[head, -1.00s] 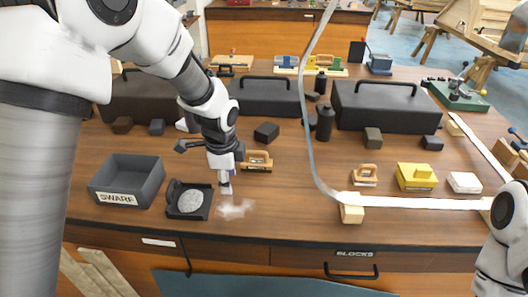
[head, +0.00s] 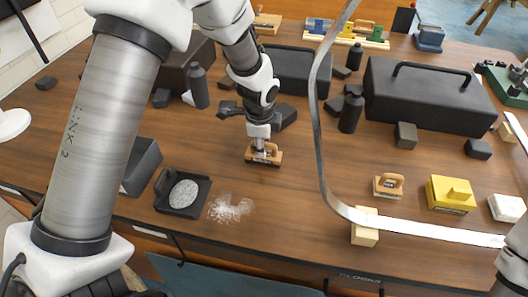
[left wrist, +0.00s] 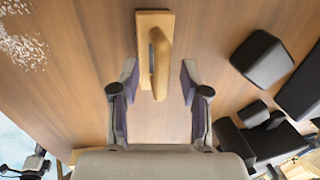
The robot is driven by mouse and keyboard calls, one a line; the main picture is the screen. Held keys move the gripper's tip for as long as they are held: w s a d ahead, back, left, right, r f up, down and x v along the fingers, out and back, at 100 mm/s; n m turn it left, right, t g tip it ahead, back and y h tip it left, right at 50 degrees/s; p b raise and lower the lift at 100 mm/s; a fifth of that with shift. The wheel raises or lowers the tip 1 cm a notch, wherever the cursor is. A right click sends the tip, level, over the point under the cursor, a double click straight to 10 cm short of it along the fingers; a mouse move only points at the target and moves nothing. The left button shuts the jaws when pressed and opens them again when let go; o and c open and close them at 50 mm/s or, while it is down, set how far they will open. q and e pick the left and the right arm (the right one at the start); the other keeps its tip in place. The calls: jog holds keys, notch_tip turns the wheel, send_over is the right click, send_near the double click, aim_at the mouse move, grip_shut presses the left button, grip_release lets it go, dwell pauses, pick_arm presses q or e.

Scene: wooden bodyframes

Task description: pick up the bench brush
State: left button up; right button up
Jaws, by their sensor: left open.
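The bench brush (head: 275,157), a light wooden block with a raised wooden handle, lies on the brown bench top right under my left gripper (head: 260,143). In the left wrist view the brush (left wrist: 153,22) lies with its long side running away from me, and its handle reaches in between the two fingertips. My left gripper (left wrist: 158,90) is open there, with a finger on each side of the handle and visible gaps to both. Bristles are not visible from above. My right gripper is outside the views.
A similar wooden handled block (head: 388,186) and a yellow block (head: 450,193) stand to the right. A grey strip (head: 318,150) curves across. Dark cases (head: 430,105) stand behind.

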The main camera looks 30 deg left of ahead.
pick_arm(q)
jog(key=shift+w+f, duration=0.45)
jog(key=shift+f, duration=0.25)
jog(key=shift+s+r, duration=0.1)
jog(key=shift+s, duration=0.05)
jog(key=shift+s+r, duration=0.1)
jog(key=shift+s, duration=0.1)
jog(key=c, duration=0.3)
jog(key=shift+s, duration=0.1)
grip_shut()
jog(key=r+b, duration=0.1)
jog(key=r, duration=0.9)
jog(key=shift+w, duration=0.2)
